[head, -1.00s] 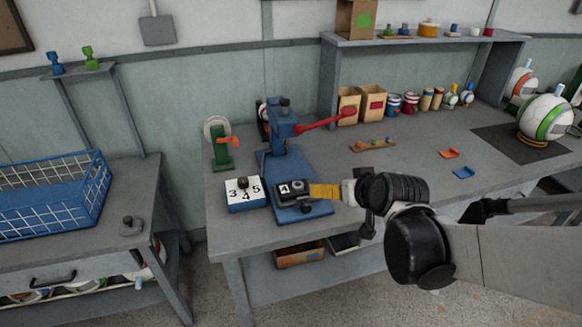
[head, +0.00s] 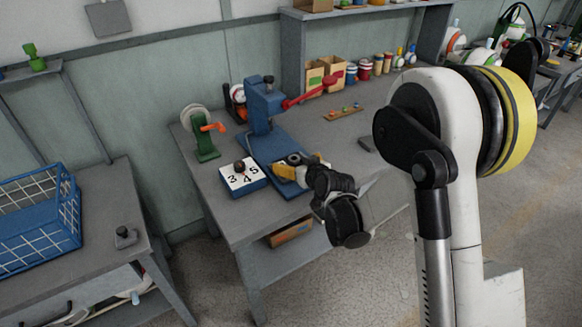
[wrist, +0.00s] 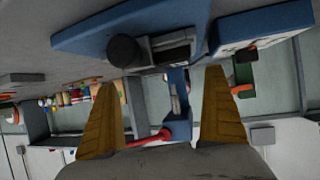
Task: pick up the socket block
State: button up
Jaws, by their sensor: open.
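A dark block with a round top piece (head: 293,159), which I take for the socket block, sits on the blue base of the press (head: 266,148). In the wrist view the dark block (wrist: 172,47) is ahead of the fingertips, with a dark cylinder beside it. My gripper (head: 300,167) is open, low over the front of the press base. Its two yellow fingers are close to the block, one on either side in the head view, and partly hide it. I cannot tell whether they touch it. Nothing is held between them.
A blue and white block marked 3, 4, 5 (head: 242,177) stands just left of the press base. The press's red lever (head: 313,91) reaches right. A green stand (head: 204,139) is behind left. A blue basket (head: 38,230) and small grey block (head: 125,237) are on the left table.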

aim_at(291, 160)
jog(key=b+x, duration=0.2)
jog(key=x, duration=0.2)
jog(key=shift+a+f, duration=0.1)
jog(key=shift+f, duration=0.05)
jog(key=shift+w+a, duration=0.15)
jog(key=shift+w, duration=0.25)
jog(key=c, duration=1.2)
